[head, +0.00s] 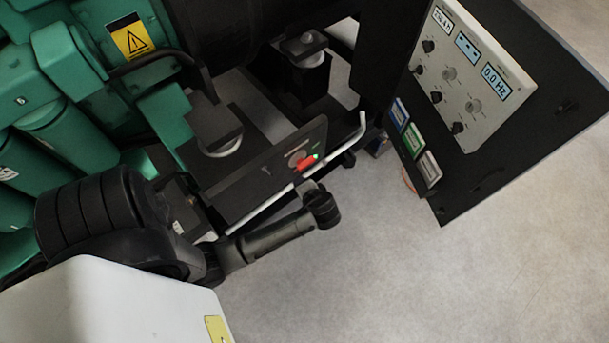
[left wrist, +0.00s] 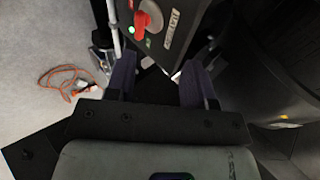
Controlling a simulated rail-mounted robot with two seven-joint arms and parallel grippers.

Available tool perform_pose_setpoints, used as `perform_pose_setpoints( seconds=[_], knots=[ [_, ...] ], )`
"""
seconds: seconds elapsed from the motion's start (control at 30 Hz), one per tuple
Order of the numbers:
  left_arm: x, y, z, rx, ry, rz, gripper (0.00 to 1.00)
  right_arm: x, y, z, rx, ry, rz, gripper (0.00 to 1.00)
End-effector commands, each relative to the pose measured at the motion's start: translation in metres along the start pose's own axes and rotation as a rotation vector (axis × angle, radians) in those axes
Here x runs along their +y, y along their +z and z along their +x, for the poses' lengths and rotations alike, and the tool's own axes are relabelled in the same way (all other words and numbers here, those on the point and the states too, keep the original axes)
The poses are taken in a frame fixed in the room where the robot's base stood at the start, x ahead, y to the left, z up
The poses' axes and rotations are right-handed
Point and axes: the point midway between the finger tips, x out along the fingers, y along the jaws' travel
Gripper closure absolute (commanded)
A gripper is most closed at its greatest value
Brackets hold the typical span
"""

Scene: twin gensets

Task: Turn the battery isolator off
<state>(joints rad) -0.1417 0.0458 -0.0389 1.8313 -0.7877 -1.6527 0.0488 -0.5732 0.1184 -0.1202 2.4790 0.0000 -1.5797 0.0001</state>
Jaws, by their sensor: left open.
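The battery isolator's red handle (head: 307,162) sits on a dark panel (head: 252,172) at the lower edge of the genset. A small green light shows beside it. In the left wrist view the red handle (left wrist: 141,24) is at the top, on a round grey base, with a green light below it. My left gripper (head: 311,187) is just in front of the handle in the head view. In the left wrist view its two fingers (left wrist: 158,80) are spread, with nothing between them; the handle lies beyond the left finger, apart from it. My right gripper is not in view.
A light bar (head: 350,140) runs along the panel's front edge. A black cabinet door with a control panel (head: 460,80) stands at the right. A green engine (head: 75,130) fills the left. An orange cable (left wrist: 62,74) lies on the floor. The floor (head: 400,270) in front is clear.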

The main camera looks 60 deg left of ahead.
Motion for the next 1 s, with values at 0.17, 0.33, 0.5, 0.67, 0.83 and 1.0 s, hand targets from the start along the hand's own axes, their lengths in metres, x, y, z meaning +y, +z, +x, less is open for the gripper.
perform_pose_setpoints(
  seconds=[0.17,0.33,0.5,0.67,0.83,1.0],
  knots=[
    [0.047,-0.022,0.07,-0.062,-0.185,-0.006,0.51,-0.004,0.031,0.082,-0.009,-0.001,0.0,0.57],
    [0.076,-0.045,0.113,-0.11,-0.359,-0.003,0.51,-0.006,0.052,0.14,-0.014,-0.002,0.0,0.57],
    [0.101,-0.067,0.143,-0.144,-0.516,0.009,0.51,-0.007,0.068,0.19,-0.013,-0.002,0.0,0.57],
    [0.119,-0.085,0.16,-0.161,-0.63,0.021,0.51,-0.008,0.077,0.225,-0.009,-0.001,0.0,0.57],
    [0.13,-0.097,0.168,-0.17,-0.711,0.031,0.51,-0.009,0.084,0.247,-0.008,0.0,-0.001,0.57],
    [0.133,-0.103,0.171,-0.173,-0.749,0.037,0.51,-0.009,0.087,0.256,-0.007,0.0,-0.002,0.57]
  ],
)
